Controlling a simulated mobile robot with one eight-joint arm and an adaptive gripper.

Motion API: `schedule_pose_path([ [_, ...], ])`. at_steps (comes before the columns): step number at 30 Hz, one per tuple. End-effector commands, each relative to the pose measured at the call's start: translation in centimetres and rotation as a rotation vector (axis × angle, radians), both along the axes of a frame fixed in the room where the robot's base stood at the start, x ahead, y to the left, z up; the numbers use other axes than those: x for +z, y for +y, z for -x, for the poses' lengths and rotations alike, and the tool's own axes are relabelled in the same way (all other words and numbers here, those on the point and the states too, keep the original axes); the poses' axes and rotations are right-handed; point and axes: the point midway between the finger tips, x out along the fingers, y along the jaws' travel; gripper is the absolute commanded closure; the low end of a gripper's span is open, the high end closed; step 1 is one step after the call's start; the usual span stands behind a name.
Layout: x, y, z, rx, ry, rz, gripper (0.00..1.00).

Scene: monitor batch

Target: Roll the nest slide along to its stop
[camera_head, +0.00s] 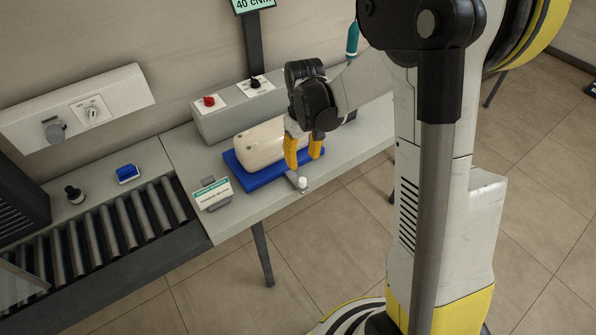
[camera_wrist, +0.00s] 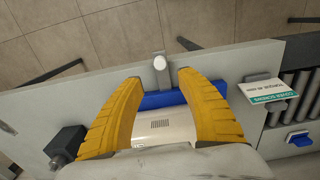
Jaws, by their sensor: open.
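The nest slide is a blue plate (camera_head: 241,172) on the grey bench, carrying a cream rounded device (camera_head: 258,146). A grey bracket with a white knob (camera_head: 303,183) sticks out at its front, near the bench edge. In the wrist view the knob (camera_wrist: 160,63) lies just beyond and between my fingertips, with the blue plate (camera_wrist: 158,99) and the device's vents below. My gripper (camera_head: 302,163), with yellow fingers, is open above the plate's front; it also shows in the wrist view (camera_wrist: 160,82). The fingers look apart from the knob, and nothing is held.
A sign card (camera_head: 213,194) stands left of the slide. A grey control box (camera_head: 220,122) with a red and a black knob stands behind. A roller conveyor (camera_head: 110,233) lies at the left. The bench to the right is mostly clear.

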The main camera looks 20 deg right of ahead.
Motion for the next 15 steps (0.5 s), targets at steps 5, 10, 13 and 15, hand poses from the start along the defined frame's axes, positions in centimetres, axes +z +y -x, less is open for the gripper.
schedule_pose_path([
  [5,-2.7,0.0,0.0,0.0,0.001,0.0,0.56],
  [10,-6.3,0.0,0.0,0.0,0.0,0.0,0.56],
  [13,-8.1,0.0,0.0,0.0,0.0,0.0,0.56],
  [15,-9.1,0.0,0.0,0.0,0.0,0.0,0.56],
])
